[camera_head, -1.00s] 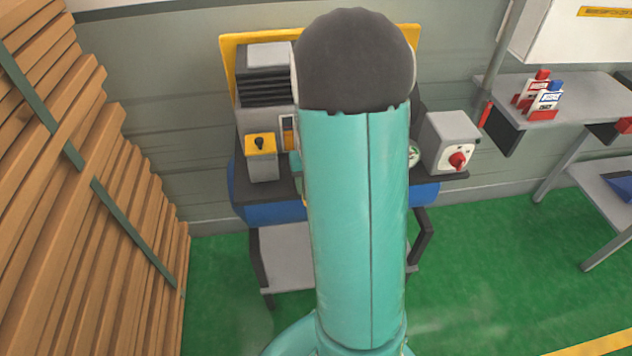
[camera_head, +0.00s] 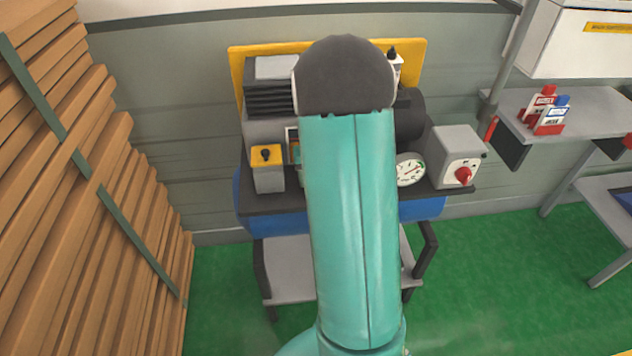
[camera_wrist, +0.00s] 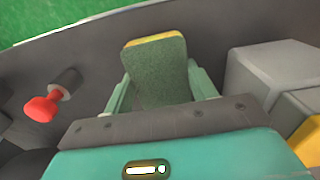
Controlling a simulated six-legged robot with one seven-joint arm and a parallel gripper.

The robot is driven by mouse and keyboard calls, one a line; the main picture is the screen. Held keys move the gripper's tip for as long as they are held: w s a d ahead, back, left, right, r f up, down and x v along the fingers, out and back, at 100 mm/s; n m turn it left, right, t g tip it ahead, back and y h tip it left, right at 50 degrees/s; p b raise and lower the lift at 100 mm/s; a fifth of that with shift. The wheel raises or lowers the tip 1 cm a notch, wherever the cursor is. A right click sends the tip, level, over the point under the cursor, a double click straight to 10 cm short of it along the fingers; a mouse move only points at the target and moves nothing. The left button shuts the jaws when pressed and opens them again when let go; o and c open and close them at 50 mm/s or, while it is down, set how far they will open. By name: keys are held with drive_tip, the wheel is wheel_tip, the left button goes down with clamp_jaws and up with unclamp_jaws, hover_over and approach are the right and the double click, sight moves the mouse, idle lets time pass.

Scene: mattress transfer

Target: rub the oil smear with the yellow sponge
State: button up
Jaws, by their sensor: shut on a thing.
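In the wrist view, the sponge (camera_wrist: 160,72) has a green face turned to the camera and a yellow strip along its top edge. My gripper (camera_wrist: 160,88) is shut on it, with one teal finger on each side. Behind it is a dark grey surface; I cannot tell whether the sponge touches it. No oil smear can be made out in either view. In the head view, my teal arm covers the middle of the machine, and gripper and sponge are hidden.
A blue-tanked machine (camera_head: 420,208) stands against the wall, with a gauge (camera_head: 410,170) and a red-knobbed grey box (camera_head: 457,150). Stacked planks (camera_head: 60,220) fill the left. A shelf (camera_head: 590,112) with small bottles is at right. A red knob (camera_wrist: 42,106) and grey box (camera_wrist: 272,72) flank my gripper.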

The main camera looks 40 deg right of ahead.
drive_tip(key=shift+w+d, duration=0.5)
drive_tip(key=shift+w, duration=0.2)
drive_tip(key=shift+w+d, duration=0.45)
drive_tip(key=shift+w, duration=0.25)
drive_tip(key=shift+w+d+r, duration=0.15)
drive_tip(key=shift+w+r, duration=0.1)
drive_tip(key=shift+s, duration=0.1)
drive_tip(key=shift+s+a+r, duration=0.1)
drive_tip(key=shift+s+a, duration=0.55)
drive_tip(key=shift+s, duration=0.25)
drive_tip(key=shift+s+a+f, duration=0.15)
drive_tip(key=shift+s+a, duration=0.65)
drive_tip(key=shift+s, duration=0.35)
drive_tip(key=shift+s+a+f, duration=0.1)
drive_tip(key=shift+s+a, duration=0.65)
drive_tip(key=shift+s, duration=0.35)
drive_tip(key=shift+s+a+f, duration=0.15)
drive_tip(key=shift+s+a, duration=0.65)
drive_tip(key=shift+s, duration=0.35)
drive_tip(key=shift+r, duration=3)
